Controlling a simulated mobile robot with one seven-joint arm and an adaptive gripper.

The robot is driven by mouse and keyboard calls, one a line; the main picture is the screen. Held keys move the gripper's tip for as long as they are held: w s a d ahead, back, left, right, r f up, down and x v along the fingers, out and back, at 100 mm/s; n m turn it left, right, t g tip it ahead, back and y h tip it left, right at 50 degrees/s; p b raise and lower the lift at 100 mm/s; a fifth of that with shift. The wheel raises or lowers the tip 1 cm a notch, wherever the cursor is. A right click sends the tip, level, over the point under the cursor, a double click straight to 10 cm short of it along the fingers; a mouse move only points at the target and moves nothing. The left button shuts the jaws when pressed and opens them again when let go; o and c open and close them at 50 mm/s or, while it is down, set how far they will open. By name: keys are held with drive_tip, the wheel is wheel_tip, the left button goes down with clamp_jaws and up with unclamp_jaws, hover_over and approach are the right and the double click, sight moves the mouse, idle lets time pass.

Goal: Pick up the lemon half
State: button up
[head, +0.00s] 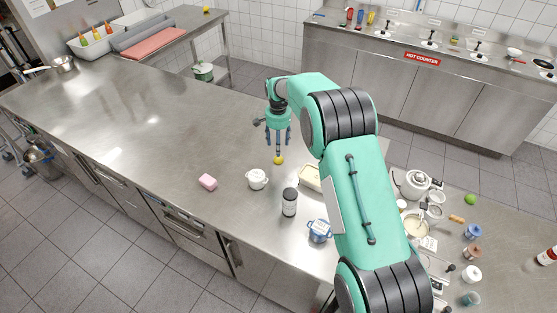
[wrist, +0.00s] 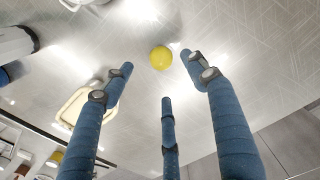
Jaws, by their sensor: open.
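The lemon half (head: 278,160) is a small yellow round thing on the steel counter (head: 130,130), left of my arm. It also shows in the wrist view as a yellow ball-like shape (wrist: 161,57), beyond the fingertips; its cut face cannot be made out. My gripper (head: 278,146) points down just above it in the head view, with three blue fingers spread. In the wrist view my gripper (wrist: 160,74) is open and nothing is between its fingers. I cannot tell the exact gap between fingertips and lemon half.
A cream tray (head: 308,182), partly behind my arm, lies close by on the right. The counter to the left is clear.

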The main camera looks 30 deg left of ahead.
sight(279, 159)
drive_tip(key=shift+f, duration=1.35)
drive_tip(key=shift+f, duration=2.65)
drive_tip(key=c, duration=1.2)
